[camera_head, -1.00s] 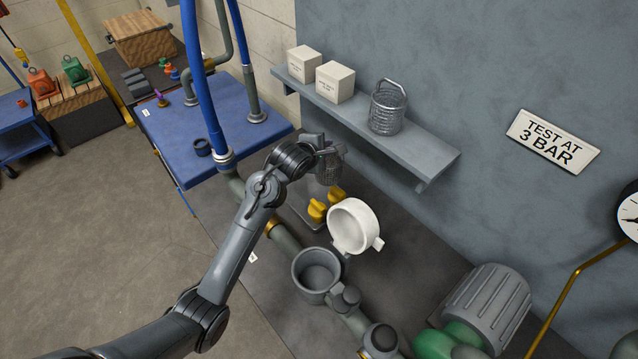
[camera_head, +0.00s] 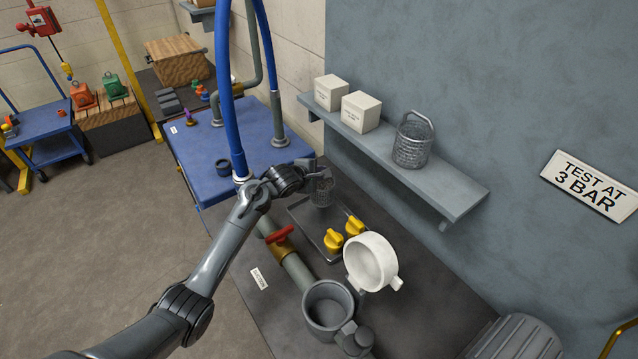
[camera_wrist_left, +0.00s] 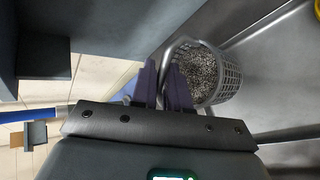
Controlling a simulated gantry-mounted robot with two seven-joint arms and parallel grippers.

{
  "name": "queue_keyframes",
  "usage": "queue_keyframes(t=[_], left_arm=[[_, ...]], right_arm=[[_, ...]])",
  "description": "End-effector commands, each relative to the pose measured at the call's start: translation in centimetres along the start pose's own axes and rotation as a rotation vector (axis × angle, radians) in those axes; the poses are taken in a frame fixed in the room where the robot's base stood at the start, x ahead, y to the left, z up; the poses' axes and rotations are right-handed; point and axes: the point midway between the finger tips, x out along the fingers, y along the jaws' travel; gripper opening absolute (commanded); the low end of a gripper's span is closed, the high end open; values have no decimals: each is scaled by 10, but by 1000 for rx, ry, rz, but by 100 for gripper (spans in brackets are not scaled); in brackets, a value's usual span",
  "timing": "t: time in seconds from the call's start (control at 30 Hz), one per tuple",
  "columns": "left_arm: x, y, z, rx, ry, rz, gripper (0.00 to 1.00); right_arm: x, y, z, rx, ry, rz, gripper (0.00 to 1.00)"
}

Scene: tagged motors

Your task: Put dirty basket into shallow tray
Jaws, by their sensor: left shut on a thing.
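The dirty basket (camera_head: 321,192) is a dark mesh basket filled with speckled grit. It also shows in the left wrist view (camera_wrist_left: 228,80), its handle between my fingers. My left gripper (camera_head: 322,178) is shut on the handle; it shows in the left wrist view (camera_wrist_left: 166,88). The basket is at the far end of the shallow tray (camera_head: 297,210), a grey metal tray on the bench. I cannot tell whether the basket's bottom touches the tray. Two yellow knobbed parts (camera_head: 333,240) are at the tray's near end. My right gripper is not in view.
A clean mesh basket (camera_head: 411,143) stands on the wall shelf (camera_head: 455,190) beside two white boxes (camera_head: 361,111). A white ring-shaped cap (camera_head: 371,262) and an open grey pipe housing (camera_head: 328,308) are nearer. A red valve handle (camera_head: 280,235) is left of the tray.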

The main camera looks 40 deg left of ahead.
Motion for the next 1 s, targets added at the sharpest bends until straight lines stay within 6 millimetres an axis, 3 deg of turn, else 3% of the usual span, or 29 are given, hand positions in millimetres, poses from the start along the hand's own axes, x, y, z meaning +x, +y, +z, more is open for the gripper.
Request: queue_keyframes(t=[0.4, 0.77, 0.8, 0.93, 1.0], left_arm=[[20, -30, -11, 1, 0, 3, 0], [21, -32, -10, 0, -1, 3, 0], [21, -33, -11, 1, 0, 0, 21], [21, -33, -11, 1, 0, 0, 41], [21, -33, -11, 1, 0, 0, 41]], right_arm=[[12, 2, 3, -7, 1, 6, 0], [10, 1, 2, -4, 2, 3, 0], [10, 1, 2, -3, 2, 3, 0], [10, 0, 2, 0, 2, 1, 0], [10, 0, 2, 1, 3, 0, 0]])
